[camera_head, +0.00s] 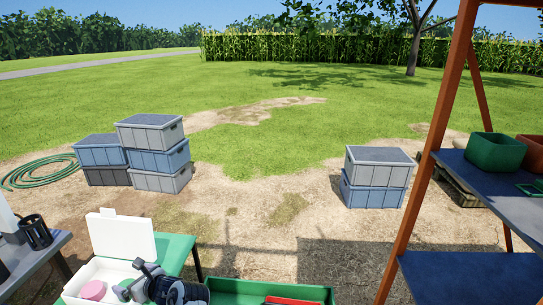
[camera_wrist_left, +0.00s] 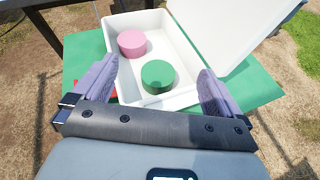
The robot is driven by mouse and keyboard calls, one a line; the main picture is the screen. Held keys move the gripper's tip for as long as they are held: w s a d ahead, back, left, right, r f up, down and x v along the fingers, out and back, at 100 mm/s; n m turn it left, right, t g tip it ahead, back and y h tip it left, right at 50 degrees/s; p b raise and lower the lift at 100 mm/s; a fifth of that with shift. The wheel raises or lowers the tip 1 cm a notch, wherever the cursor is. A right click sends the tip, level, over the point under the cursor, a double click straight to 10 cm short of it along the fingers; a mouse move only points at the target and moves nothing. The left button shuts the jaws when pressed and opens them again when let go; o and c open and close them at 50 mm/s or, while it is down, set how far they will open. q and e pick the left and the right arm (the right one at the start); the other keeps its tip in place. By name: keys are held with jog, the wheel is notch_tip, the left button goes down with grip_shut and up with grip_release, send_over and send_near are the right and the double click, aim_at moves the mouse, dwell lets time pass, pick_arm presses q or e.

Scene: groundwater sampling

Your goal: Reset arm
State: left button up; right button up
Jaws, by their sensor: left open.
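My left gripper (camera_head: 130,278) is over the open white box (camera_head: 77,277) at the lower left of the head view. In the left wrist view the gripper (camera_wrist_left: 158,68) has its two purple-grey fingers spread wide with nothing held between them. The white box (camera_wrist_left: 185,100) shows beyond the fingers. In it are a pink round piece (camera_wrist_left: 132,43) and a green round piece (camera_wrist_left: 158,77), apart from each other. The pink piece (camera_head: 93,290) also shows in the head view. My right gripper is in neither view.
The box stands on a green table (camera_head: 176,252), its white lid (camera_head: 122,237) raised. A green tray (camera_head: 245,290) holds something red. A dark table with a black cup (camera_head: 36,232) is at left. A shelf with an orange post (camera_head: 430,150) stands at right. Stacked crates (camera_head: 375,167) stand beyond.

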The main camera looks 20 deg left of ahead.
pick_arm(q)
jog(key=s+d+m+t+h, duration=0.1)
jog(key=d+m+t+h, duration=0.5)
jog(key=m, duration=1)
jog(key=s+d+m+t+h, duration=0.15)
jog(key=d+m+t, duration=0.45)
jog(key=m, duration=1.1)
jog(key=s+d+f+m+g+h, duration=0.3)
jog(key=s+d+f+m+g, duration=0.15)
jog(key=s+d+m, duration=0.65)
jog(key=s+d+f+m+g+h, duration=0.45)
jog(key=s+d+m, duration=0.35)
jog(key=s+d, duration=0.3)
notch_tip(320, 180, up, 36)
jog(key=d+m+y+p, duration=0.1)
jog(key=p, duration=3.4)
jog(key=shift+w+d+g+p, duration=0.15)
jog(key=shift+d+g+p, duration=0.2)
jog(key=shift+g+p, duration=0.05)
